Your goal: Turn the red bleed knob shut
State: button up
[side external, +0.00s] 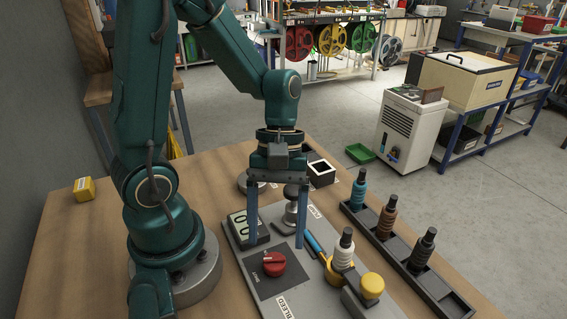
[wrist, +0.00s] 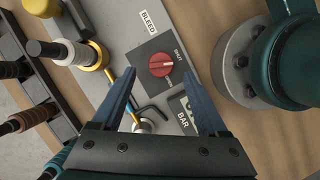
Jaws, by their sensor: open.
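The red bleed knob (side external: 273,264) sits on a dark square plate on the grey panel (side external: 225,235). It also shows in the wrist view (wrist: 162,64), with a pale line across its top. Small white lettering beside it on the plate reads SHUT, and a white BLEED label lies on the panel nearby. My gripper (side external: 277,255) points down over the panel with its two blue fingers apart and nothing between them. In the wrist view my gripper (wrist: 158,72) has its fingertips to either side of the knob's near edge, and I see no contact. Their exact height above it is unclear.
A BAR display (side external: 243,228) stands beside the knob's plate. A yellow-capped fitting (side external: 372,286) and a white ribbed hose end (side external: 344,252) stand to the right. A black rack (side external: 440,292) holds several hose ends. A yellow block (side external: 84,189) lies far left.

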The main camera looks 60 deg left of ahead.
jog(key=shift+a+r, duration=0.25)
jog(key=shift+r, duration=0.35)
